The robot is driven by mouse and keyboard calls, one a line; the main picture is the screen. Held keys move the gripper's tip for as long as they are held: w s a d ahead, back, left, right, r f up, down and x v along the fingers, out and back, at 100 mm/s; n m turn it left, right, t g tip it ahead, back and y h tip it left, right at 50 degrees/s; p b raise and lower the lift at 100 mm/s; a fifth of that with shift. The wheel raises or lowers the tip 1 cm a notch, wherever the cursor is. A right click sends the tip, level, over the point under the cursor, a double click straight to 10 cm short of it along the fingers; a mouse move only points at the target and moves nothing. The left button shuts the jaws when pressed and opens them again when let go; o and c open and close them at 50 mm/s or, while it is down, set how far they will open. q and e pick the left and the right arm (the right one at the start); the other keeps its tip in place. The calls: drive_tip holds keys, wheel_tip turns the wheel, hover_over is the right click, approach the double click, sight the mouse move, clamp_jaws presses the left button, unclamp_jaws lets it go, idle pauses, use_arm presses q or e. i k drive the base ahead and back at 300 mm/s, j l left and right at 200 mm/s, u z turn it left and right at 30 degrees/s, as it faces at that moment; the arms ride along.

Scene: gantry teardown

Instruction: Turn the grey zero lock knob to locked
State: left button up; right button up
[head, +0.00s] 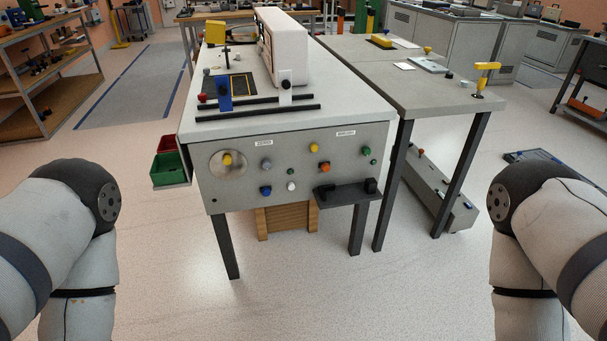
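The front panel (300,185) of the grey workbench faces me and carries several coloured knobs. A grey knob (266,165) sits just below a small white label (264,142) that seems to read "ZERO". It lies between a yellow knob (227,159) on a round metal plate and another yellow knob (313,147). A blue knob (265,190) is below it. The grey knob's turn position is too small to tell. Only upper parts of my two arms show at the left and right edges. Both grippers are out of view.
A dark shelf (345,193) sticks out from the panel's lower right. Red and green bins (168,168) hang at the bench's left side. A second table (440,95) stands to the right. The floor (300,285) before the panel is clear.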

sight(267, 164)
drive_tip(key=i+l, duration=0.25)
drive_tip(key=l, duration=0.15)
drive_tip(key=i+l, duration=0.55)
drive_tip(key=l, duration=0.3)
